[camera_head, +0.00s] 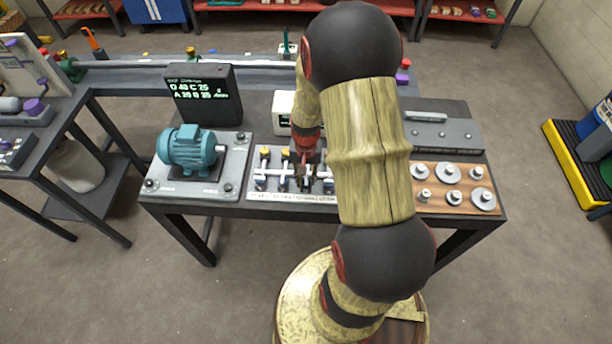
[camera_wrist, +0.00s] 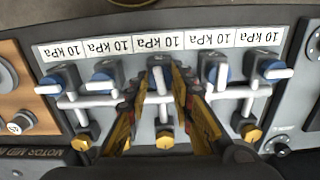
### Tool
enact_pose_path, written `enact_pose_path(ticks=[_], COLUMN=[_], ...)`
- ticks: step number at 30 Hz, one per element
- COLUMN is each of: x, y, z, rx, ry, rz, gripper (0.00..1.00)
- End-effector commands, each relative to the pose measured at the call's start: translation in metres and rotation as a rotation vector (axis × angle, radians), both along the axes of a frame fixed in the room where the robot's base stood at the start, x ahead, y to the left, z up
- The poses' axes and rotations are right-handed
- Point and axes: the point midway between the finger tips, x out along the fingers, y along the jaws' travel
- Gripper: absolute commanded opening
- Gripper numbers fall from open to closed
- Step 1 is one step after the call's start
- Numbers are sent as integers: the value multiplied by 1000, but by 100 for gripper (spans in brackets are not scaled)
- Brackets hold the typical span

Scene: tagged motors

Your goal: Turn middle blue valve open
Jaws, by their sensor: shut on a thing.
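The valve panel (camera_head: 292,196) lies flat on the bench in the head view, with a row of valves with white handles and gold knobs. In the wrist view the middle valve (camera_wrist: 160,62) is in the centre of the row, and its white handle (camera_wrist: 161,82) points along the picture's vertical. Its blue part is hidden. My gripper (camera_wrist: 158,88) reaches down over it with one finger on each side, shut on the handle. In the head view my gripper (camera_head: 304,172) is low over the panel's middle, partly covering the valves.
Other blue valves (camera_wrist: 208,72) stand close on both sides of my fingers. A teal motor (camera_head: 187,148) on a grey plate is to the left, with a black display (camera_head: 204,95) behind. A wooden board (camera_head: 455,187) with metal weights is to the right.

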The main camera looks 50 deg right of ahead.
Motion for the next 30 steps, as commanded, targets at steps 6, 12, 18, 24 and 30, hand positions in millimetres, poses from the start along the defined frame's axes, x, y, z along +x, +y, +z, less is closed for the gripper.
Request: enact_pose_path(ticks=[6, 12, 18, 24, 30], x=[0, 0, 0, 0, 0], y=[0, 0, 0, 0, 0], z=[0, 0, 0, 0, 0], rx=[0, 0, 0, 0, 0], ry=[0, 0, 0, -1, -1], rz=[-111, -164, -182, -183, -182], gripper=[0, 0, 0, 0, 28])
